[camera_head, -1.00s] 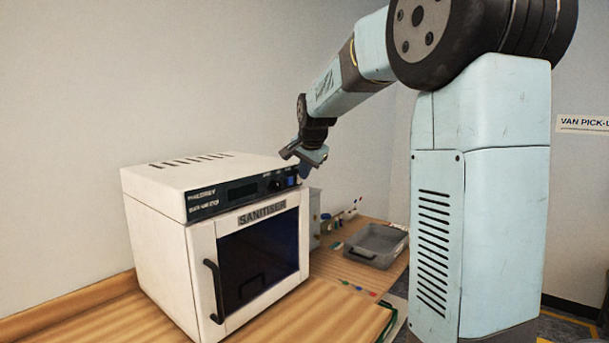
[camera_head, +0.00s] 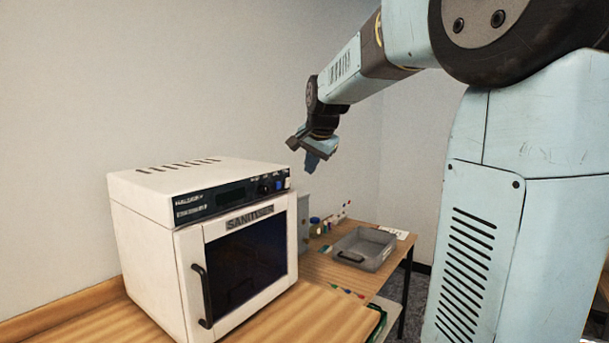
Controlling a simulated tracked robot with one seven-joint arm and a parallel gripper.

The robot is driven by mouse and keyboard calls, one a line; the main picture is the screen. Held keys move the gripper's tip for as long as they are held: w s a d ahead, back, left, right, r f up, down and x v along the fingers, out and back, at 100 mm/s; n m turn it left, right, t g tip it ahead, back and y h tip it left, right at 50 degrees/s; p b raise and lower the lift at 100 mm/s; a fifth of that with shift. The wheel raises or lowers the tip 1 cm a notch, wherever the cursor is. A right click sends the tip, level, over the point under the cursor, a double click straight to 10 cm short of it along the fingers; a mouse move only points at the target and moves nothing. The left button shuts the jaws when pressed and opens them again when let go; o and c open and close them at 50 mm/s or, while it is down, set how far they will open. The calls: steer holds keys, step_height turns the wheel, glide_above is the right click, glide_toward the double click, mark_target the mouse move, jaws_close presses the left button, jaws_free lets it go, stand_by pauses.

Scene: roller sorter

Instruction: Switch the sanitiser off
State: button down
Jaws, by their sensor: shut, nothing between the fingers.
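The sanitiser (camera_head: 160,240) is a white box with a dark glass door and a black handle, standing on the wooden bench at the left. Its door is shut. A dark control panel (camera_head: 225,199) runs along the top front, with a dark display, a black knob (camera_head: 264,188) and a blue button (camera_head: 279,185) at its right end. My gripper (camera_head: 311,168) is shut and empty. It appears above and to the right of the panel's right end, with a visible gap from the sanitiser. Whether the sanitiser is on cannot be told.
A grey tray (camera_head: 379,262) sits on the bench behind and to the right of the sanitiser. A grey box (camera_head: 303,222) and small bottles stand beside it. Small coloured items lie on the bench near the front right edge. Free air surrounds my gripper.

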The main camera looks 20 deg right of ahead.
steer(key=v, duration=0.3)
steer(key=shift+s+d+f, duration=0.1)
steer(key=shift+s+f, duration=0.05)
steer(key=shift+s, duration=0.15)
steer(key=s+a+f+n, duration=0.2)
steer(key=s+f+n, duration=0.1)
steer(key=s, duration=0.6)
steer(key=s+a+f+n+g, duration=0.1)
steer(key=s+a+f+n, duration=0.1)
steer(key=s+f, duration=0.4)
steer(key=s+a+f+n, duration=0.1)
steer(key=s+f+n, duration=0.4)
steer(key=s, duration=0.8)
steer(key=shift+s+a, duration=0.25)
steer(key=shift+a, duration=0.15)
